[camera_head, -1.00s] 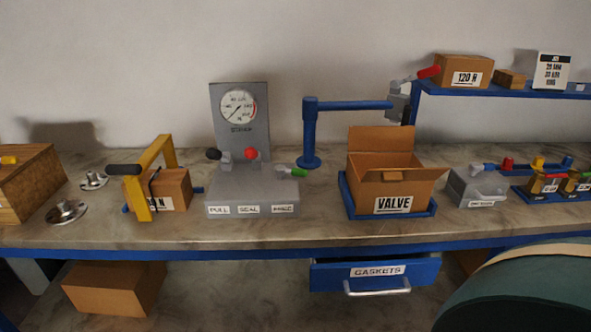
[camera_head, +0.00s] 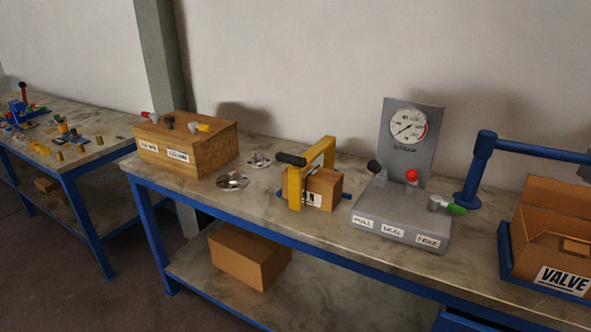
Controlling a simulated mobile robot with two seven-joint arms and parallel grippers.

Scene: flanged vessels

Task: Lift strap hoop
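The yellow strap hoop (camera_head: 327,152) stands on the bench around or right beside a small cardboard box (camera_head: 324,189); its black grip (camera_head: 291,159) points left. Part of the box is hidden behind the hoop's yellow post. The grey strap machine (camera_head: 399,215) stands to the right, with a dial gauge, a black knob, a red knob, a green-ended lever and labels that include PULL and SEAL. Neither of my grippers shows in the head view.
A wooden block box (camera_head: 187,146) and two metal flanges (camera_head: 232,181) lie left of the hoop. A blue post (camera_head: 474,165) and an open VALVE box (camera_head: 552,232) stand right. A carton (camera_head: 249,259) sits on the lower shelf. Another bench (camera_head: 95,150) is at far left.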

